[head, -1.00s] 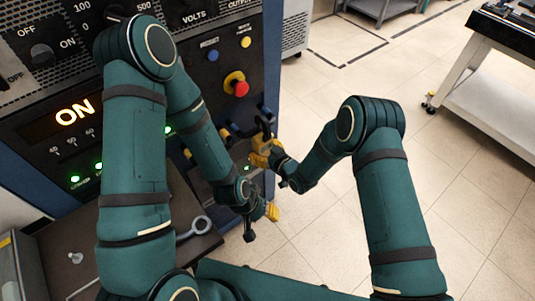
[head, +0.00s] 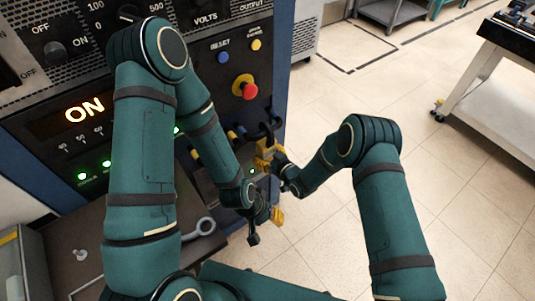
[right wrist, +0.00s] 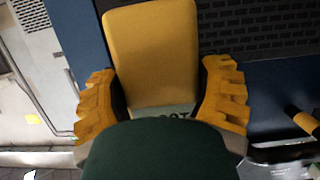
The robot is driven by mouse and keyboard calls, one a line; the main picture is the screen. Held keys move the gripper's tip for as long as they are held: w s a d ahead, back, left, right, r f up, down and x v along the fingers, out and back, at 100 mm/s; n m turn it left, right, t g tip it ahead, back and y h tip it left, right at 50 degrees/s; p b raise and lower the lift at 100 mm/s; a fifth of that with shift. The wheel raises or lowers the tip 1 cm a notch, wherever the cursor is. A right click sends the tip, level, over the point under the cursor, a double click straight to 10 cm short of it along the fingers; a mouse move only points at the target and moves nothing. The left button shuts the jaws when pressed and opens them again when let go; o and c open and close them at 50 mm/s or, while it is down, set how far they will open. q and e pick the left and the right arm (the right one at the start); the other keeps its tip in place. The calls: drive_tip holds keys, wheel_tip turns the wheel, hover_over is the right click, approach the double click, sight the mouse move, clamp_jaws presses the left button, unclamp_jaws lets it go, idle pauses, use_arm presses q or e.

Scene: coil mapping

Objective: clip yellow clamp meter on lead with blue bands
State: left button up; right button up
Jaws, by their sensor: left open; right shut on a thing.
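The yellow clamp meter (head: 264,152) is in my right gripper (head: 272,160), close in front of the blue edge of the cabinet. Its dark clamp jaw (head: 270,128) points up. In the right wrist view, the meter's plain yellow back (right wrist: 152,55) stands between the two yellow fingers of my right gripper (right wrist: 158,95), which are shut on it. My left gripper (head: 265,227) is open and empty, below the meter.
The cabinet (head: 60,125) with lit "ON" display and red stop button (head: 245,89) fills the left. Yellow-banded parts (head: 196,155) stick out low on its front. The floor to the right is open, with a white cart (head: 495,100).

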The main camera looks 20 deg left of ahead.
drive_tip(key=o, duration=1.3)
drive_tip(key=shift+d, duration=0.1)
drive_tip(key=v, duration=1.2)
drive_tip(key=shift+r, duration=0.1)
